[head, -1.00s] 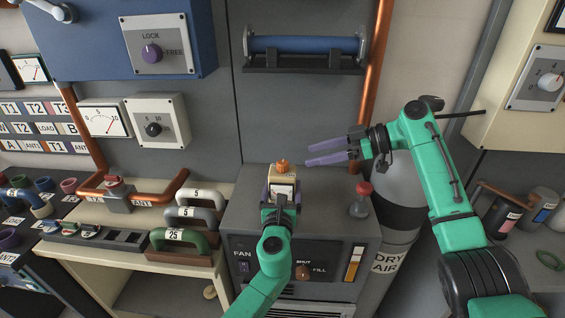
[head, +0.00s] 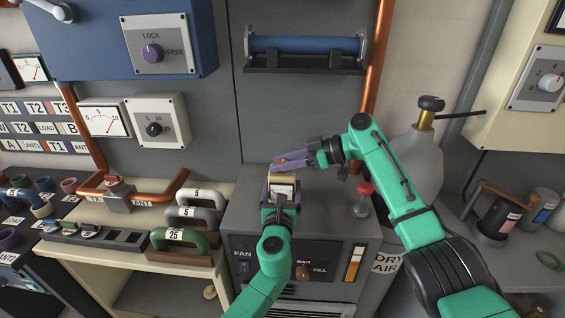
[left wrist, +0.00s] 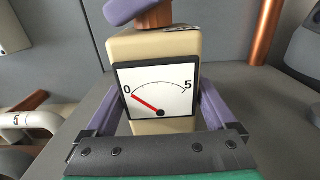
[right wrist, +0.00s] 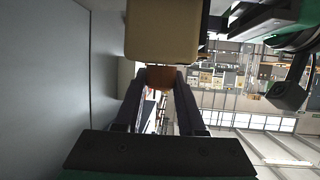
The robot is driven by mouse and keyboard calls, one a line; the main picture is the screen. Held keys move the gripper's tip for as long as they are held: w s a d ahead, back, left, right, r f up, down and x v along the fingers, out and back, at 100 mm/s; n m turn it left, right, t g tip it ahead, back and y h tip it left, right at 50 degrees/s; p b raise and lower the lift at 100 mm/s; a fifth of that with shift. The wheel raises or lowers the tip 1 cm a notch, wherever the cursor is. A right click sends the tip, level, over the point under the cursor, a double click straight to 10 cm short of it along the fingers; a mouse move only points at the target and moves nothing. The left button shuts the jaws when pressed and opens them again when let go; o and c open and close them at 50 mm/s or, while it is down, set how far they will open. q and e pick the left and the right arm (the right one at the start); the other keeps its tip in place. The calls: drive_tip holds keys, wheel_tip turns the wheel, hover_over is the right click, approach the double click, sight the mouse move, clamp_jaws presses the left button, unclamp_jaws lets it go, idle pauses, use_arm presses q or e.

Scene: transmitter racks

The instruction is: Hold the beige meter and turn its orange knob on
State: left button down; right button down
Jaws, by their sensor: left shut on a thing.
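The beige meter (head: 284,180) stands upright on the grey cabinet top. In the left wrist view its beige body (left wrist: 150,48) shows a white dial with the red needle near 0. My left gripper (head: 281,194) is shut on the meter, with one purple finger on each side. The orange knob (left wrist: 156,16) is on top of the meter, partly hidden by a purple finger of my right gripper. My right gripper (right wrist: 162,88) is open, its fingers on either side of the knob (right wrist: 161,77), with no clear grip on it. In the head view the right fingers (head: 292,161) cover the knob.
A red-topped stamp-like object (head: 363,198) stands on the cabinet top (head: 245,212), close to my right arm. Several coloured handles (head: 185,238) sit to the left. A blue tube on a shelf (head: 305,64) is above. A grey gas cylinder (head: 420,160) stands behind my right arm.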

drive_tip(key=shift+w+d+f+m+t, duration=0.15)
drive_tip(key=shift+m+t, duration=0.15)
drive_tip(key=shift+t, duration=0.3)
drive_tip(key=m+t+h, duration=0.1)
drive_tip(key=m+t, duration=0.2)
drive_tip(key=m+t+h, duration=0.2)
drive_tip(key=m+t, duration=0.1)
drive_tip(key=m+t+h, duration=0.1)
drive_tip(key=m+h, duration=0.1)
drive_tip(key=m+t+h, duration=0.1)
drive_tip(key=shift+s+a+m+t, duration=0.2)
drive_tip(key=shift+a+m+t, duration=0.05)
drive_tip(key=shift+m+t, duration=0.05)
drive_tip(key=shift+m+t+h, duration=0.7)
drive_tip(key=shift+m+h, duration=0.8)
drive_tip(key=shift+h, duration=0.4)
drive_tip(key=c, duration=0.5)
unclamp_jaws()
drive_tip(key=shift+d, duration=0.1)
drive_tip(key=shift+r, duration=0.2)
